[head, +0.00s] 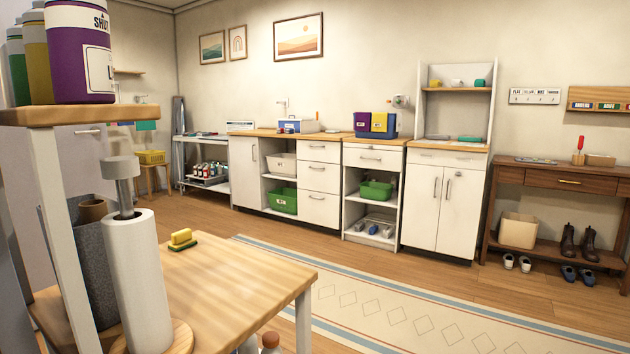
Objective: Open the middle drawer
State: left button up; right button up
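A white cabinet across the room has a stack of three drawers: the top drawer (319,150), the middle drawer (318,178) and the bottom drawer (318,210). Each has a small dark bar handle, and all three look shut. Other single drawers show to the right: a white drawer (372,159) above open shelves, and a brown wooden drawer (565,182) in the console table; both look shut. Neither of my grippers is in view.
A wooden table (250,270) with a paper towel roll (140,275) and a yellow sponge (181,237) stands close at the left. A patterned rug (400,310) covers open floor before the cabinets. Shoes (578,245) sit under the console.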

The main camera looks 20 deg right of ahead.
aim_at(322, 177)
jog(key=i+l+z, duration=0.2)
jog(key=l, duration=0.15)
jog(key=i+l+z, duration=0.15)
jog(key=l, duration=0.2)
jog(key=i+l+z, duration=0.2)
jog(key=l, duration=0.15)
jog(key=i+l+z, duration=0.7)
jog(key=i+z, duration=0.2)
jog(key=i+u, duration=0.25)
jog(key=i, duration=0.25)
jog(key=i+l+u, duration=0.3)
jog(key=i, duration=0.2)
jog(key=i+j+u, duration=0.15)
jog(key=i+u, duration=0.9)
jog(key=i, duration=0.65)
jog(key=i+j, duration=0.15)
jog(key=i, duration=0.5)
jog(key=l+z, duration=0.05)
